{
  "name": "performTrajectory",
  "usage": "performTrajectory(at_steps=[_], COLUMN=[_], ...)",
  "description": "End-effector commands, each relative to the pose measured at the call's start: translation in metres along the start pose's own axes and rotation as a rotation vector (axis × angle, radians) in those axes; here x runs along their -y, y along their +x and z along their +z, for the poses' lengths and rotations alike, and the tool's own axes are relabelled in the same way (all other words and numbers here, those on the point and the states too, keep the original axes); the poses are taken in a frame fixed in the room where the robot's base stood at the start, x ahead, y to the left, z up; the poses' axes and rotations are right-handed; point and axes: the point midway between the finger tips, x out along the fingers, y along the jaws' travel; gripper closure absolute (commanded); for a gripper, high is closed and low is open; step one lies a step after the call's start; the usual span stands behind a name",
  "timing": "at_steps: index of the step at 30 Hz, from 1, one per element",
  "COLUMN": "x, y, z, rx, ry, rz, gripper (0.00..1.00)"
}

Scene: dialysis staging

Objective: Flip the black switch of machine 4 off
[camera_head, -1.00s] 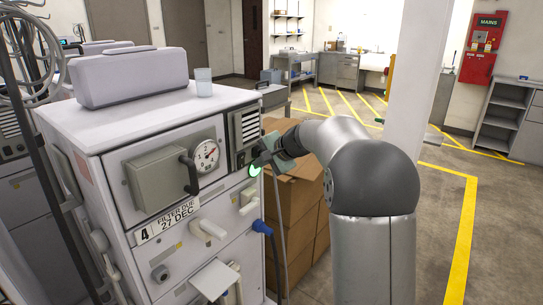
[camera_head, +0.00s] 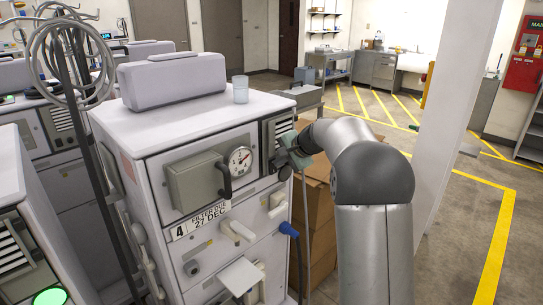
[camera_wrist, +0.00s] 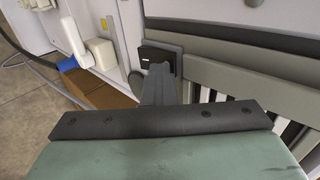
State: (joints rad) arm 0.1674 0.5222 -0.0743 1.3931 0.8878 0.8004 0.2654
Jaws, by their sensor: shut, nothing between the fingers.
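Machine 4 (camera_head: 215,265) is a white cabinet with a "4 FILTER DUE 27 DEC" label (camera_head: 201,221), a round gauge and a grey box with a dark handle on its front. My gripper (camera_head: 287,158) is at the upper right of that front, just below the vent grille (camera_head: 277,128), and hides the panel there. In the wrist view my gripper's fingers (camera_wrist: 158,84) are shut and empty. Their tips overlap the lower edge of the black switch (camera_wrist: 160,57), which has a small white mark. I cannot tell whether they touch it or which way it is set.
A blue connector with a hose (camera_head: 289,230) hangs below my gripper. Cardboard boxes (camera_head: 322,200) stand right of the machine. A cup (camera_head: 240,90) stands on top. Another machine with a green light (camera_head: 50,297) is at the lower left. Open floor with yellow lines lies right.

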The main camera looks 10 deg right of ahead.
Motion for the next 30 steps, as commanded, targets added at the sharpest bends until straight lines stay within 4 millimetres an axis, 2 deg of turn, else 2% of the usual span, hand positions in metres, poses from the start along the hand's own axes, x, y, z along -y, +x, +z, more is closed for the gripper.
performTrajectory(at_steps=[7, 18, 30], x=[0.000, 0.011, 0.008], y=[0.002, -0.008, -0.010], z=[0.003, 0.003, 0.003], rx=[0.005, 0.004, 0.004], ry=[-0.002, -0.003, -0.002], rz=[-0.004, -0.004, -0.004], gripper=[1.00, 1.00, 1.00])
